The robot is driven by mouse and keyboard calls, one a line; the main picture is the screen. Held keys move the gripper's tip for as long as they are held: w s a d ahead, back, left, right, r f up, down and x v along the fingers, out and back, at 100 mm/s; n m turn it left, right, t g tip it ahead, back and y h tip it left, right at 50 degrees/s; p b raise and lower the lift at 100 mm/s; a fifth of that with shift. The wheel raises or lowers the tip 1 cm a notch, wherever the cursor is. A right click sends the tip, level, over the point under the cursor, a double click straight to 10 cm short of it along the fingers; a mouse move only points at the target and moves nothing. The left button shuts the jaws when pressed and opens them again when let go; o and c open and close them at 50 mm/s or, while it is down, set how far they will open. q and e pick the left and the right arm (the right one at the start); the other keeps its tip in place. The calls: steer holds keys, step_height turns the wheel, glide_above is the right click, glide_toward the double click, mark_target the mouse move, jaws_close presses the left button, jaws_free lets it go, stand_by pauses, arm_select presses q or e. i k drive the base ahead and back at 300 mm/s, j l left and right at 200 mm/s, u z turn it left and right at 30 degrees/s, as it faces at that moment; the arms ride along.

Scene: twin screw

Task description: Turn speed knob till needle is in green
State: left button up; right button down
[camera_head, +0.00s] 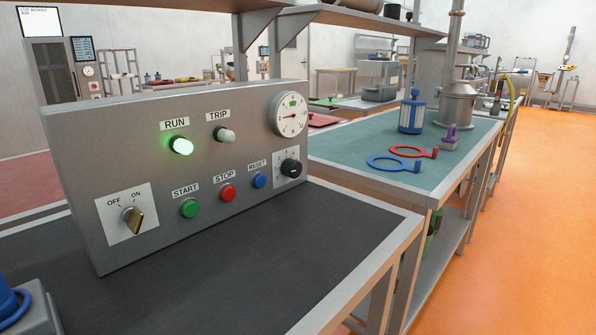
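A grey control panel (100,150) stands on a dark-topped bench. A black knob (291,168) sits on a white marked plate at the panel's lower right. Above it is a round white gauge (289,114) with a green band (294,101) near the top of its dial. The needle is small; it seems to point left, outside the green band. The RUN lamp (182,146) is lit green, and the TRIP lamp (225,134) is unlit. The OFF/ON switch (133,218) is turned at the lower left. Neither of my grippers is in view.
START (190,208), STOP (228,193) and RESET (260,180) buttons lie left of the knob. The bench top (250,260) before the panel is clear except for a blue-and-grey object (20,305) at lower left. A green-topped bench (350,155) stands to the right.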

mark_target(292, 169)
steer(key=k+l+u, duration=0.15)
steer(key=u, duration=0.3)
steer(key=k+l+u, duration=0.25)
steer(key=u, duration=0.25)
